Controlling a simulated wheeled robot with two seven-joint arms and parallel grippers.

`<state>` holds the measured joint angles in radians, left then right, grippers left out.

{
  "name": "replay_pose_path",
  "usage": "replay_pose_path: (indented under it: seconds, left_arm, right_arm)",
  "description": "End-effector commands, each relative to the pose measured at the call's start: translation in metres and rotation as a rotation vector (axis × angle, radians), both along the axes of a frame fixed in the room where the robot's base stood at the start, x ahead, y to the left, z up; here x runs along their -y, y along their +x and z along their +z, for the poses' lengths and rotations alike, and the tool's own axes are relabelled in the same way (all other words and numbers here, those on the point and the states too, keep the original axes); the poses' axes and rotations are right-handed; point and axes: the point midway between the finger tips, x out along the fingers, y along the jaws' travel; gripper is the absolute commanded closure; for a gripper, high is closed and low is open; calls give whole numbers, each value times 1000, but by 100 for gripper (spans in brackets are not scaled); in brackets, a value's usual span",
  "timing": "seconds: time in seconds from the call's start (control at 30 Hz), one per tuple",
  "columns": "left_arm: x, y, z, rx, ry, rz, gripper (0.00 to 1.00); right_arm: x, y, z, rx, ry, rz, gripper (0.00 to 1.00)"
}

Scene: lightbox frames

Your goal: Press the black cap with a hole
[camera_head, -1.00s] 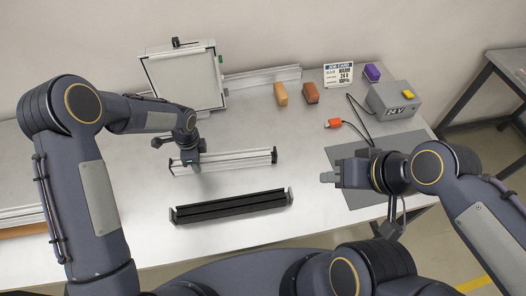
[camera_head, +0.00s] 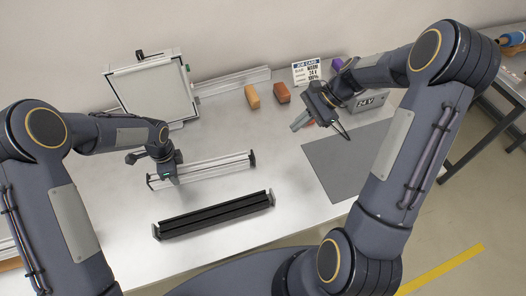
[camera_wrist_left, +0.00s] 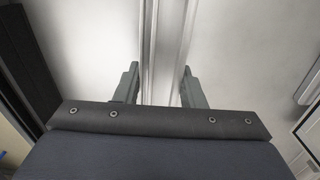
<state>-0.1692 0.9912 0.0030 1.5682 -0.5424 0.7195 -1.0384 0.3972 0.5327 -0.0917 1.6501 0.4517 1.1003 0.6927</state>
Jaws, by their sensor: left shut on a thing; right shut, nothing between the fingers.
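A silver aluminium profile (camera_head: 215,168) lies on the table with a black cap at its right end (camera_head: 252,158) and a dark piece at its left end (camera_head: 149,182). Any hole in them is too small to make out. My left gripper (camera_head: 165,176) is shut on the profile near its left end. The left wrist view shows the profile (camera_wrist_left: 163,40) running between the two fingers. My right gripper (camera_head: 300,122) is shut and empty, above the table at the back right, well away from the profile and in front of the grey 24 V box (camera_head: 372,101).
A black fixture (camera_head: 213,215) with grey ends lies in front of the profile. A white panel frame (camera_head: 152,88) stands at the back left. Yellow (camera_head: 252,97) and brown (camera_head: 282,93) blocks, a job card (camera_head: 306,72) and a purple block (camera_head: 337,63) are behind. The grey mat (camera_head: 345,160) is bare.

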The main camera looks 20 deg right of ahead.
Motion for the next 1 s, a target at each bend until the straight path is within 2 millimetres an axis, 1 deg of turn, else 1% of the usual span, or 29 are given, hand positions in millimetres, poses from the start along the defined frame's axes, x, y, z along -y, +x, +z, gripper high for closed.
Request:
replay_pose_path:
  seconds: [0.03, 0.1, 0.23, 0.3, 0.4, 0.73, 0.87, 1.0]
  left_arm:
    - [0, 0, 0, 0, 0, 0, 93]
    - [0, 0, 0, 0, 0, 0, 93]
    - [0, 0, 0, 0, 0, 0, 93]
    - [0, 0, 0, 0, 0, 0, 93]
    - [0, 0, 0, -1, 0, 0, 93]
    - [0, 0, -1, -1, 0, 0, 93]
    - [0, 0, -1, -2, 0, 0, 93]
    - [0, -1, -1, -2, 0, 0, 93]
  right_arm:
    - [3, 6, -18, -47, 25, -36, 100]
    - [6, 12, -35, -96, 51, -79, 100]
    - [10, 18, -56, -155, 81, -132, 100]
    - [11, 20, -62, -170, 89, -146, 100]
    - [11, 20, -65, -179, 94, -154, 100]
    - [10, 20, -66, -178, 93, -152, 100]
    - [1, 20, -74, -179, 94, -150, 100]
    - [-17, 21, -92, -181, 95, -151, 100]
